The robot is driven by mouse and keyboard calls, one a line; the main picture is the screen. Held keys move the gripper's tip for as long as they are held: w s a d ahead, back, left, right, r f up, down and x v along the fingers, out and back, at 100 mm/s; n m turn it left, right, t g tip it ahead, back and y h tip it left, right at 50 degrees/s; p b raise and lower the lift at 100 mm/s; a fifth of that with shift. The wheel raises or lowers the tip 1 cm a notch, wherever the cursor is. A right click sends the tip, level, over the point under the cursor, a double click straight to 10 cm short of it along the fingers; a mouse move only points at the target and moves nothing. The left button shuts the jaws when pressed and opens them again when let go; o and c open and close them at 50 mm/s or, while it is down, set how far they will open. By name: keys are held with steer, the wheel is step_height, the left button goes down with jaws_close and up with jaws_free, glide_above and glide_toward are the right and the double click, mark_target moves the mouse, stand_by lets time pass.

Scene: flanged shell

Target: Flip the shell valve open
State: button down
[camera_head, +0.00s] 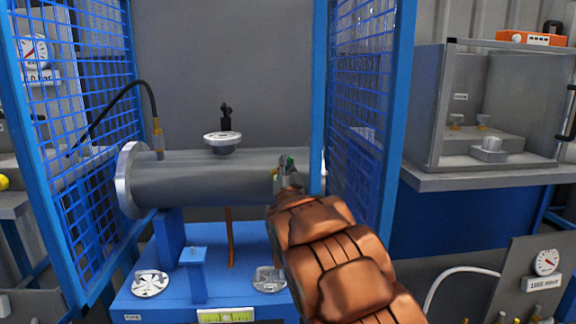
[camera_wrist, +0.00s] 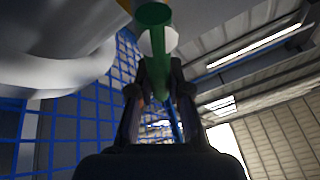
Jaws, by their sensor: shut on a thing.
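The shell (camera_head: 205,182) is a grey horizontal cylinder with a wide flange at its left end, on a blue stand. The valve's green handle (camera_head: 290,160) shows at the shell's right end. In the wrist view the green handle (camera_wrist: 152,15) is a round bar rising at the top, with a pale round part just below it. My gripper (camera_head: 288,172) is at this handle, its arm reaching in from the lower right. In the wrist view my gripper (camera_wrist: 161,75) has its fingers closed around the handle's lower part. The valve body is mostly hidden behind the gripper.
Blue mesh panels stand left (camera_head: 85,150) and right (camera_head: 360,130) of the shell, the right one close to my arm. A hose (camera_head: 150,95) joins the shell's top left. A round flanged fitting (camera_head: 222,138) stands on top. A glass-sided cabinet (camera_head: 440,105) is at right.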

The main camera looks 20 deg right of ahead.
steer(key=c, duration=1.1)
jaws_free()
steer(key=shift+s+a+f, duration=0.1)
steer(key=v, duration=1.1)
steer(key=shift+s+f, duration=0.15)
steer(key=shift+s, duration=0.15)
steer(key=shift+a, duration=0.1)
